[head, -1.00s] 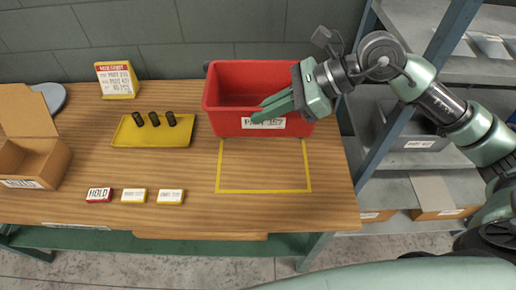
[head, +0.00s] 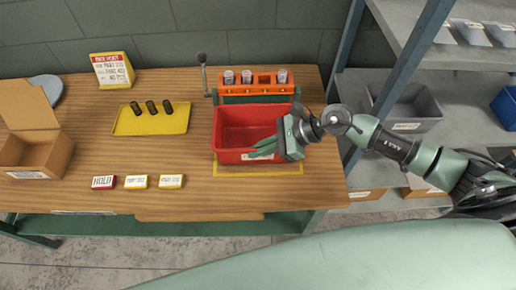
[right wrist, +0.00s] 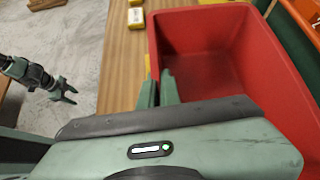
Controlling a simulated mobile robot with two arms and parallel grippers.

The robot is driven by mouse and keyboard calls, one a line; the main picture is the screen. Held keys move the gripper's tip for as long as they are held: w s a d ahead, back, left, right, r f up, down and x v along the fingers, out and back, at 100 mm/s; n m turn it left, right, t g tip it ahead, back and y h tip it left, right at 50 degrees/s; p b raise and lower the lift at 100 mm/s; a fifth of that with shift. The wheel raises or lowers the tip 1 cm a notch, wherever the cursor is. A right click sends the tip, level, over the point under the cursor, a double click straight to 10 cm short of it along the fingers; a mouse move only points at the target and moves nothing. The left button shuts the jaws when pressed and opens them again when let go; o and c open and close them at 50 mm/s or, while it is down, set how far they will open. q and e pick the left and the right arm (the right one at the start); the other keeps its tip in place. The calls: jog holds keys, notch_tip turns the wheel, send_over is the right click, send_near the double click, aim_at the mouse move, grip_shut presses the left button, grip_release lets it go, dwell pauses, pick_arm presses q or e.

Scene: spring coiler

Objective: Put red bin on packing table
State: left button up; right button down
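The red bin (head: 232,140) is upright at the table's right side, over the yellow outline (head: 258,175). I cannot tell whether its base touches the packing table (head: 110,170). My right gripper (head: 264,148) is shut on the bin's front wall near its right end. In the right wrist view its fingers (right wrist: 158,90) straddle the rim of the red bin (right wrist: 205,50), one inside and one outside. The bin's inside looks empty. My left gripper (right wrist: 68,95) shows small in the right wrist view, empty with fingers apart, away from the table.
An orange rack (head: 232,89) with several cylinders stands behind the bin. A yellow tray (head: 150,123) with three dark cylinders, label blocks (head: 137,182) and a cardboard box (head: 38,150) lie to the left. A grey shelf unit (head: 450,75) stands right of the table.

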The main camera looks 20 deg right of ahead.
jog(key=shift+f, duration=0.35)
pick_arm(q)
jog(key=shift+s+r, duration=0.1)
jog(key=shift+s, duration=0.3)
pick_arm(e)
jog(key=shift+f, duration=0.1)
jog(key=c, duration=1.6)
grip_release()
jog(key=shift+c, duration=0.2)
pick_arm(q)
jog(key=shift+f, duration=0.2)
jog(key=shift+r, duration=0.15)
